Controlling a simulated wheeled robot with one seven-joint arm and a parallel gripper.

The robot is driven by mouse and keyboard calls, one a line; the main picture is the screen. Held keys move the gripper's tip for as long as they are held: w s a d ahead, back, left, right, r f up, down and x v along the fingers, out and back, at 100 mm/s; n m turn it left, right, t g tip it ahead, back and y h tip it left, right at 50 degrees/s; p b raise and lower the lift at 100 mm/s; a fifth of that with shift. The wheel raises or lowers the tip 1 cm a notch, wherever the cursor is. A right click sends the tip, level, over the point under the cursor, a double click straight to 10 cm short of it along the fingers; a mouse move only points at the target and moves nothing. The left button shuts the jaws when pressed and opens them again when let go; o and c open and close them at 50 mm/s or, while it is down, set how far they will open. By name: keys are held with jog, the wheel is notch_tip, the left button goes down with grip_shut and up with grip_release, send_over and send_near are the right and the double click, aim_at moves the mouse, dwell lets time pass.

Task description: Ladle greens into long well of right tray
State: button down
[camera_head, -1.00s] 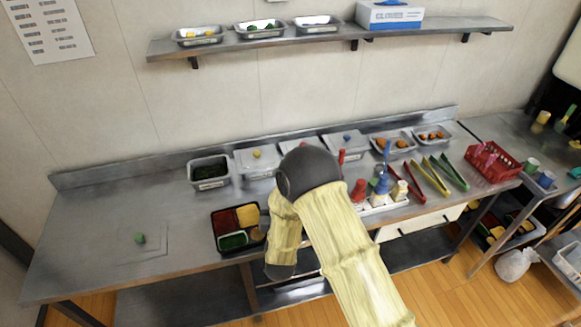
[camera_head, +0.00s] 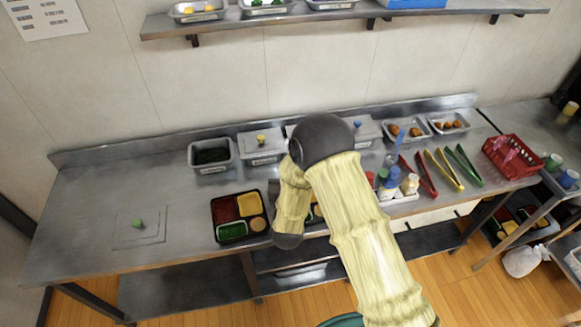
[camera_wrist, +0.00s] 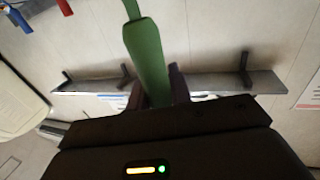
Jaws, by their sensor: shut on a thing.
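My gripper (camera_wrist: 156,88) is shut on a green handle (camera_wrist: 147,50) in the wrist view; the far end of this utensil runs out of the picture at the top. In the head view my arm hides the gripper. A metal pan of dark greens (camera_head: 212,168) stands at the back left of the counter. A black bento tray (camera_head: 213,213) with red, yellow, green and tan fillings lies at the front edge. To its right, a second tray (camera_head: 316,211) shows only in small part behind my arm, so its long well cannot be made out.
Lidded pans (camera_head: 262,158) and pans of brown food (camera_head: 447,133) line the back. Bottles (camera_head: 388,184), tongs (camera_head: 443,170) and a red basket (camera_head: 508,172) stand right.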

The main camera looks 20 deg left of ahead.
jog(key=w+d+f+m+g+y+b, duration=0.1)
jog(key=w+d+f+m+g+b, duration=0.2)
jog(key=d+f+m, duration=0.9)
jog(key=shift+w+d+f+m+g+y+b, duration=0.35)
jog(key=shift+w+d+f+b, duration=0.25)
jog(key=shift+w+f+b, duration=1.45)
jog(key=shift+w+r+p, duration=0.4)
jog(key=shift+w+p, duration=0.05)
jog(key=shift+p, duration=0.2)
dwell(0.9)
